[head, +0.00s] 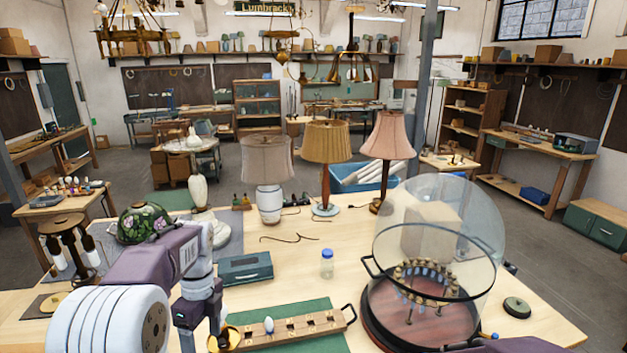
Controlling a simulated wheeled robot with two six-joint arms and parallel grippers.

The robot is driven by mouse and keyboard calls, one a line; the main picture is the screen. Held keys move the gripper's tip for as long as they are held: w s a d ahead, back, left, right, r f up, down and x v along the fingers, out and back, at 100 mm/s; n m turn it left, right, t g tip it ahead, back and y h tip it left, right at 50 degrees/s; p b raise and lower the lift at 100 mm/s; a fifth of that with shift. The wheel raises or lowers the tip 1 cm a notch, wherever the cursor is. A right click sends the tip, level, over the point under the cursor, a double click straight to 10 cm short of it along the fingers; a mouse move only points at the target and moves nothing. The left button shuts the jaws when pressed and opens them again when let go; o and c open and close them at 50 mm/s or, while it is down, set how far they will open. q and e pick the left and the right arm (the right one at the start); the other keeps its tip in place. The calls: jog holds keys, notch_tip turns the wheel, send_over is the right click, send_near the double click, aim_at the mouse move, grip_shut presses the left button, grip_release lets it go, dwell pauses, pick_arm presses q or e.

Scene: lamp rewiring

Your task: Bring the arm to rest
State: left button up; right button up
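My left arm (160,262), purple and white, comes in from the lower left and bends down over the front of the workbench (390,335). Its wrist (196,308) hangs left of a wooden strip (300,327) with a row of holes and a small pale bulb on it. The fingers of my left gripper cannot be made out at the bottom edge. A brass-coloured piece (228,337) lies close beside the wrist; I cannot tell whether they touch. Only a purple bit of my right arm (505,346) shows at the lower right; its gripper is out of view.
A large glass dome (440,220) on a round wooden base stands right. A teal box (245,268), a small jar (327,264) and three shaded lamps (267,165) (328,150) (388,140) stand behind. A floral glass shade (143,222) is close behind my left arm.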

pick_arm(q)
jog(key=s+d+f+n+t+b, duration=0.1)
jog(key=s+d+f+n+b, duration=0.1)
jog(key=s+f+n+b, duration=0.3)
jog(key=s+d+f+n+t+b, duration=0.1)
jog(key=s+d+f+n+b, duration=0.1)
jog(key=s+f+n+b, duration=0.3)
jog(key=s+d+f+n+t+b, duration=0.1)
jog(key=s+f+n+b, duration=0.4)
jog(key=f+n, duration=0.6)
notch_tip(320, 180, down, 7)
jog(key=shift+d+r+h+b, duration=0.1)
jog(key=shift+d+h+b, duration=0.3)
jog(key=shift+b, duration=0.5)
